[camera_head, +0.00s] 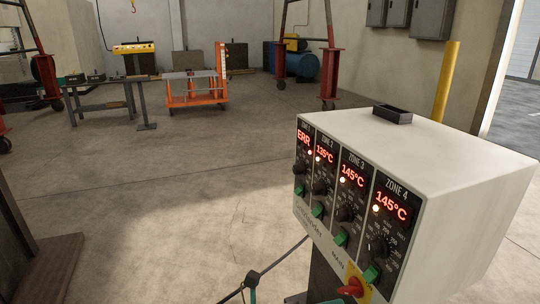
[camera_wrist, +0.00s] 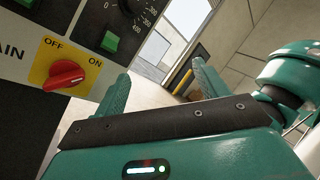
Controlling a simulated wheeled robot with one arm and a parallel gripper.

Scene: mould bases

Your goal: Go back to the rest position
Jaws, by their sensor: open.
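My gripper (camera_wrist: 160,86) is open in the wrist view, its two green fingers spread with nothing between them. It is just right of the controller's lower front, with the red main switch (camera_wrist: 64,75) on its yellow plate to the left. The switch handle lies roughly sideways, under the OFF and ON labels. In the head view the white controller box (camera_head: 455,155) stands at the right, with the red switch (camera_head: 351,287) low on its front. The gripper is not clearly seen in the head view.
A small black tray (camera_head: 392,115) sits on the box. An orange cart (camera_head: 195,96) and a grey table (camera_head: 110,83) stand at the back, between red gantry legs (camera_head: 329,75). A yellow post (camera_head: 446,80) rises behind the box. The floor at centre left is clear.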

